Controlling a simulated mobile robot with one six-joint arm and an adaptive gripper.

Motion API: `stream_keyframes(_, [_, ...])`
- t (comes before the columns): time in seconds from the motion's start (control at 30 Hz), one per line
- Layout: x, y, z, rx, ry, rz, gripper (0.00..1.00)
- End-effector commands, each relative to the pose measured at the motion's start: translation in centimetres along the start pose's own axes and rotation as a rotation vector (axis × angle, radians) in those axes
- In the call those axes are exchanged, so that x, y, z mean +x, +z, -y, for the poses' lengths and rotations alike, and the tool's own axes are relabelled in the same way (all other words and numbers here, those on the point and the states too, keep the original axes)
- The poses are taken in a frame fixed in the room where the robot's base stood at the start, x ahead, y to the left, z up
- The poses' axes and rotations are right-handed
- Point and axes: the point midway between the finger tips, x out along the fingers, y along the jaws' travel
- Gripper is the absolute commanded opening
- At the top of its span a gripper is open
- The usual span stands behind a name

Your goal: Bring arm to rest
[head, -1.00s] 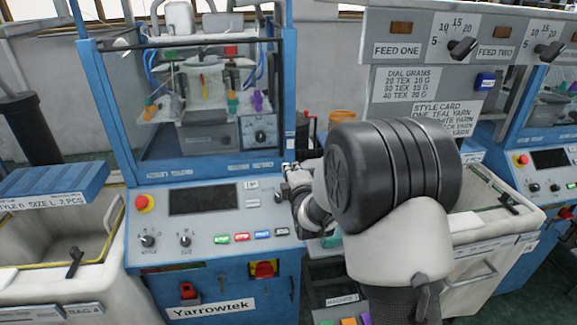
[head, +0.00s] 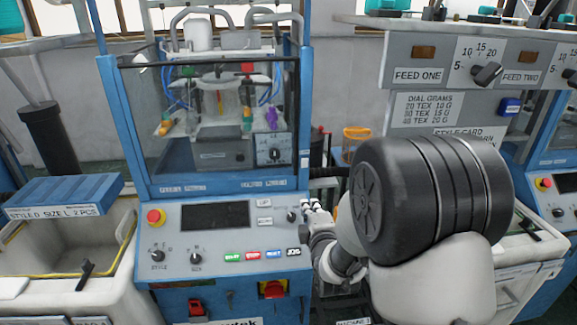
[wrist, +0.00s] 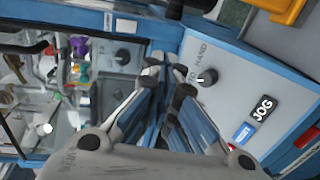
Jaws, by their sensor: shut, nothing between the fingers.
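My arm reaches forward in the head view, its dark joint and pale links covering the right of the middle. My gripper (head: 312,207) is at the right edge of the blue knitting machine's control panel (head: 180,240), beside a small dark knob (head: 291,216). In the wrist view my gripper (wrist: 164,75) is shut and empty. Its fingertips are near the AUTO/HAND knob (wrist: 207,76); I cannot tell whether they touch it. The JOG button (wrist: 263,107) is to the right of the fingers.
The machine's clear window (head: 215,120) rises behind the panel. A feed panel (head: 440,75) with dials hangs at the upper right. An orange-yellow object (head: 356,133) is behind my arm.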

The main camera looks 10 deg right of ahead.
Motion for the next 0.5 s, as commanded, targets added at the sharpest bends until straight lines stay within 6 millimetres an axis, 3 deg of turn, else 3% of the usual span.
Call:
stream_keyframes(0.17, [-1.6,0.0,-1.7,0.136,-0.077,0.005,0.0])
stream_keyframes(0.27, [-4.2,0.1,-3.0,0.302,-0.177,0.026,0.0])
stream_keyframes(0.37, [-7.8,0.1,-3.6,0.488,-0.293,0.073,0.0])
stream_keyframes(0.5, [-14.1,0.3,-3.8,0.742,-0.445,0.177,0.0])
